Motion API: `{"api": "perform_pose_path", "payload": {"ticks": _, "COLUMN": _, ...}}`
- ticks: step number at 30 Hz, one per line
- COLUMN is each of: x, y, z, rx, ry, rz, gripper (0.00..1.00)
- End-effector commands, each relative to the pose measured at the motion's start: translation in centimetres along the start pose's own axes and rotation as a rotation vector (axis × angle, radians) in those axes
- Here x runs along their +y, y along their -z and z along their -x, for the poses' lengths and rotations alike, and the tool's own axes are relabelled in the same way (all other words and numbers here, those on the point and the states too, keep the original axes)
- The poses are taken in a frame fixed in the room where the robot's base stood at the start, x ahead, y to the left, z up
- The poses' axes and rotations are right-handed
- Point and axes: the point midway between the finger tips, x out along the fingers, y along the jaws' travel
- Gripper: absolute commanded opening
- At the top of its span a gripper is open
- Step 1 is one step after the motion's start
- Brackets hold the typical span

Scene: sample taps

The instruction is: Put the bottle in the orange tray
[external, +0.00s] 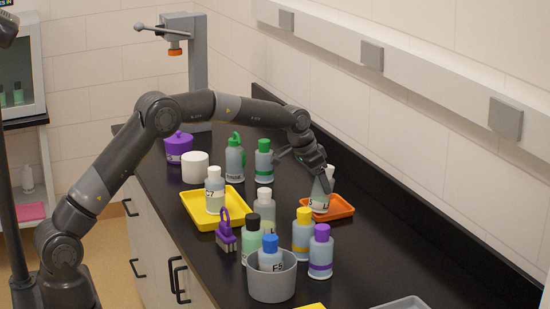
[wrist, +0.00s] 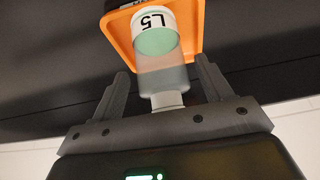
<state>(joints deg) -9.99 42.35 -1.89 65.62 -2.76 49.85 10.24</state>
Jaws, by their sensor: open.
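A clear bottle with a white cap and a white label (external: 319,192) is at the orange tray (external: 343,208) in the external view and looks roughly upright. In the wrist view the bottle (wrist: 163,68) shows an L5 label and pale green contents, with the orange tray (wrist: 197,22) behind it. My gripper (external: 316,165) is at the top of the bottle. In the wrist view its two fingers (wrist: 164,80) are spread on either side of the bottle, with gaps showing. The gripper partly hides the cap in the external view.
A yellow tray (external: 233,224) holds a white-capped bottle (external: 215,190). Several bottles stand in front of the orange tray, including a yellow-capped one (external: 303,232) and a purple-capped one (external: 321,252). A grey pot (external: 272,285) holds a blue-capped bottle. The wall (external: 400,150) is behind.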

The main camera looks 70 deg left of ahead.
Motion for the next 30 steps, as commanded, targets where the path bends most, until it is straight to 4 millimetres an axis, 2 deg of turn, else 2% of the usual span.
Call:
{"api": "perform_pose_path", "payload": {"ticks": 5, "x": 0.0, "y": 0.5, "z": 2.2, "rx": 0.003, "ry": 0.001, "rz": 0.0, "gripper": 0.72}}
{"api": "perform_pose_path", "payload": {"ticks": 12, "x": 0.0, "y": 0.5, "z": 7.6, "rx": 0.004, "ry": 0.001, "rz": 0.0, "gripper": 0.72}}
{"api": "perform_pose_path", "payload": {"ticks": 18, "x": 0.0, "y": 0.4, "z": 11.2, "rx": 0.002, "ry": 0.0, "rz": 0.0, "gripper": 0.72}}
{"api": "perform_pose_path", "payload": {"ticks": 21, "x": 0.0, "y": 0.4, "z": 12.3, "rx": 0.002, "ry": 0.0, "rz": 0.0, "gripper": 0.72}}
{"api": "perform_pose_path", "payload": {"ticks": 30, "x": 0.3, "y": 0.0, "z": 13.8, "rx": 0.003, "ry": 0.001, "rz": -0.001, "gripper": 0.72}}
